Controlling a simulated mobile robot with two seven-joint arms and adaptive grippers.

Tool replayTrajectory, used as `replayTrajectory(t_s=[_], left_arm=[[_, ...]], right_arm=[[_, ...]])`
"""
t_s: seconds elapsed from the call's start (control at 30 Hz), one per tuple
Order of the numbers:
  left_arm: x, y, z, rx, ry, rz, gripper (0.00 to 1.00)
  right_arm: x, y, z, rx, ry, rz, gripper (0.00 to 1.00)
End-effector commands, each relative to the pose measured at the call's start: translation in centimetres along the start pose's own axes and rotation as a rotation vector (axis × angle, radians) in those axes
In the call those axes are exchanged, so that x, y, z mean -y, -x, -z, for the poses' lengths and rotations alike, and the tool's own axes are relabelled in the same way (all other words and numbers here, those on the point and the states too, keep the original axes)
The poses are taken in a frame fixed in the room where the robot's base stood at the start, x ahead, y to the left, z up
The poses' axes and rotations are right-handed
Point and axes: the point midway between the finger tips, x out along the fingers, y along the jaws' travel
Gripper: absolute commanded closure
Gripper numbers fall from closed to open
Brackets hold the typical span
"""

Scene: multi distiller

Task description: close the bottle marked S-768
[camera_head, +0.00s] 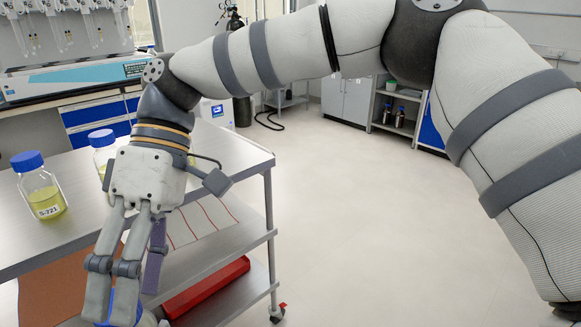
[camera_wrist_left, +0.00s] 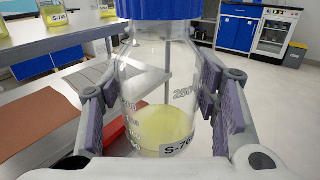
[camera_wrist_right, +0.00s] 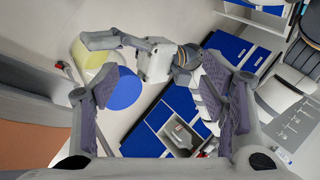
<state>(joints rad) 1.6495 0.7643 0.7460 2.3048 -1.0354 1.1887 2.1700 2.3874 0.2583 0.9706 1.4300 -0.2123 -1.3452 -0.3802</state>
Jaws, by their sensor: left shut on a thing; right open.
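A clear bottle (camera_wrist_left: 158,85) with yellow liquid and a part-hidden label reading "S-76" fills the left wrist view. A blue cap (camera_wrist_left: 160,9) sits at its top; I cannot tell whether it is tight. My left gripper (camera_wrist_left: 170,108) is shut around the bottle's body and holds it upright. The blue cap (camera_wrist_right: 122,88) and yellowish bottle (camera_wrist_right: 86,60) also show in the right wrist view, with my left gripper beyond. My right gripper (camera_head: 112,285) is open, pointing down at the cap, which is partly hidden behind its fingers in the head view.
Another capped bottle (camera_head: 42,192), marked S-721, and a second one (camera_head: 102,146) stand on the steel cart top (camera_head: 225,150). A red tray (camera_head: 207,287) lies on a lower shelf. The floor (camera_head: 380,210) to the right is clear.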

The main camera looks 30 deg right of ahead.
Motion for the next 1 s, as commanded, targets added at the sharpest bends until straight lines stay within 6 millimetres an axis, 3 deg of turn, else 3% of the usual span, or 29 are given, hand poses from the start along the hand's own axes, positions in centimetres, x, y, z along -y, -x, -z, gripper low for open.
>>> replayTrajectory(t_s=[0.07, 0.1, 0.27, 0.37, 0.47, 0.57, 0.63, 0.7, 0.8, 0.9, 1.0], left_arm=[[0.0, 0.0, -0.1, 0.003, -0.001, 0.000, 1.00], [0.0, 0.0, -0.1, 0.003, -0.001, 0.000, 1.00], [0.0, 0.0, -0.2, 0.003, -0.001, 0.000, 1.00], [0.0, 0.0, -0.2, 0.003, -0.001, 0.000, 1.00], [0.0, 0.0, -0.2, 0.003, -0.001, 0.000, 1.00], [0.0, 0.0, -0.2, 0.003, -0.001, 0.000, 1.00], [0.0, 0.0, -0.2, 0.003, -0.001, 0.000, 1.00], [0.0, 0.0, -0.2, 0.003, -0.001, 0.000, 1.00], [0.0, 0.0, -0.2, 0.004, -0.002, 0.000, 1.00], [0.0, 0.0, -0.2, 0.004, -0.002, 0.000, 1.00], [0.0, 0.0, -0.2, 0.004, -0.002, 0.000, 1.00]], right_arm=[[-0.9, -2.1, -1.7, -0.062, -0.085, 0.155, 0.34], [-1.6, -4.0, -2.3, -0.083, -0.144, 0.201, 0.34], [-4.4, -11.8, -3.8, -0.108, -0.344, 0.209, 0.34], [-6.1, -17.1, -5.8, -0.107, -0.479, 0.173, 0.34], [-7.8, -22.9, -9.6, -0.100, -0.637, 0.109, 0.34], [-9.1, -28.6, -15.5, -0.085, -0.811, 0.004, 0.34], [-9.6, -31.6, -20.9, -0.072, -0.929, -0.098, 0.34], [-9.8, -33.3, -26.2, -0.060, -1.022, -0.211, 0.34], [-9.7, -33.7, -32.4, -0.051, -1.107, -0.363, 0.34], [-9.5, -33.0, -36.4, -0.047, -1.144, -0.475, 0.34], [-9.4, -32.3, -38.3, -0.049, -1.156, -0.537, 0.34]])
